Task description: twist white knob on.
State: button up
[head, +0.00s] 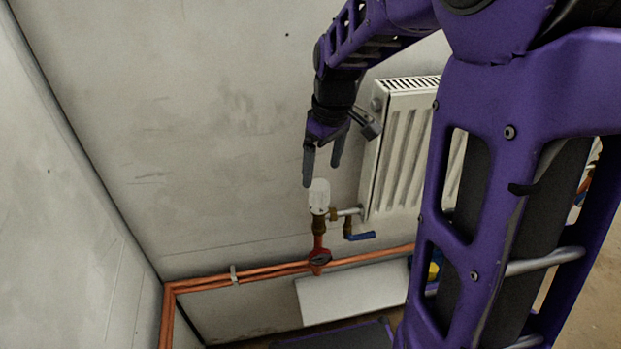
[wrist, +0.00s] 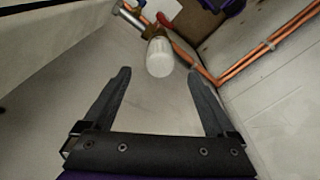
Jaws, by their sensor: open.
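The white knob (head: 319,195) stands upright on top of a brass valve (head: 319,226) at the lower left corner of the radiator. It also shows in the wrist view (wrist: 160,58), ahead of the fingertips and roughly midway between their lines. My gripper (head: 323,171) points down just above the knob, with its fingers apart and empty. In the wrist view my gripper (wrist: 158,73) has a wide gap between the two dark fingers. No finger appears to touch the knob.
The white radiator (head: 397,155) hangs on the wall right of the knob. Copper pipes (head: 270,269) run low along the wall. A white panel (head: 350,294) is below. The wall left of the knob is clear.

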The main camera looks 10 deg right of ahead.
aim_at(318, 196)
jog(key=f, duration=0.2)
jog(key=f+b, duration=0.1)
jog(key=f, duration=0.2)
jog(key=w+f, duration=0.1)
jog(key=f, duration=0.2)
jog(key=shift+a+f, duration=0.2)
jog(key=shift+a, duration=0.05)
grip_shut()
jog(key=shift+s, duration=0.1)
jog(key=shift+f, duration=0.15)
